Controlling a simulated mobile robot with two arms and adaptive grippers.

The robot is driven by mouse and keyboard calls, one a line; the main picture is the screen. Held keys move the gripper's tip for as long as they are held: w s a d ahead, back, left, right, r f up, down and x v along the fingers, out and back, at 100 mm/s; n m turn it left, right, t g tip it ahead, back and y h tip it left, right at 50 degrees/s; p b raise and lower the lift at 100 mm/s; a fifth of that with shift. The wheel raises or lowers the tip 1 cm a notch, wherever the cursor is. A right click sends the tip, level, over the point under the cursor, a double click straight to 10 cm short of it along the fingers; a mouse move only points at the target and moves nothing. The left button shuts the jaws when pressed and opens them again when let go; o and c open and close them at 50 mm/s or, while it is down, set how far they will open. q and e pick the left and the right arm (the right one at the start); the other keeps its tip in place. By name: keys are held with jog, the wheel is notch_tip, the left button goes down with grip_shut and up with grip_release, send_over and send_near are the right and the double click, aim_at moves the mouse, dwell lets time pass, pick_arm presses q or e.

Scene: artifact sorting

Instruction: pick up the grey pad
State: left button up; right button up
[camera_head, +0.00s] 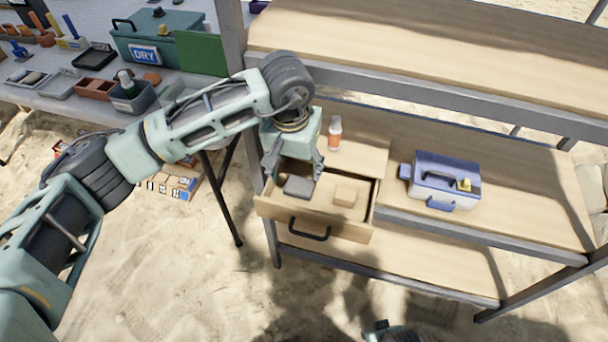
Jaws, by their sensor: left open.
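The grey pad (298,187) is a small dark block lying in the left part of an open wooden drawer (330,228). My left gripper (293,168) points down over the drawer, with its fingers spread. One finger is left of the pad and the other is at its upper right. The gap in height between fingertips and pad is hard to judge. No contact shows. A small part of what looks like my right gripper (388,333) shows at the bottom edge, and its jaws cannot be made out.
A tan block (345,195) lies in the drawer, right of the pad. A bottle (335,133) stands behind it. A blue case (443,180) sits on the shelf to the right. The upper shelf board (430,45) lies behind. A cluttered table (55,105) stands left.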

aim_at(299, 185)
pick_arm(q)
jog(key=shift+s+f, duration=0.15)
jog(key=shift+f, duration=0.8)
jog(key=f, duration=0.2)
jog(key=w+f, duration=0.1)
jog(key=f, duration=0.2)
jog(key=shift+d, duration=0.2)
jog(key=shift+c, duration=0.3)
jog(key=c, duration=0.5)
jog(key=shift+r, duration=0.1)
jog(key=shift+c, duration=0.2)
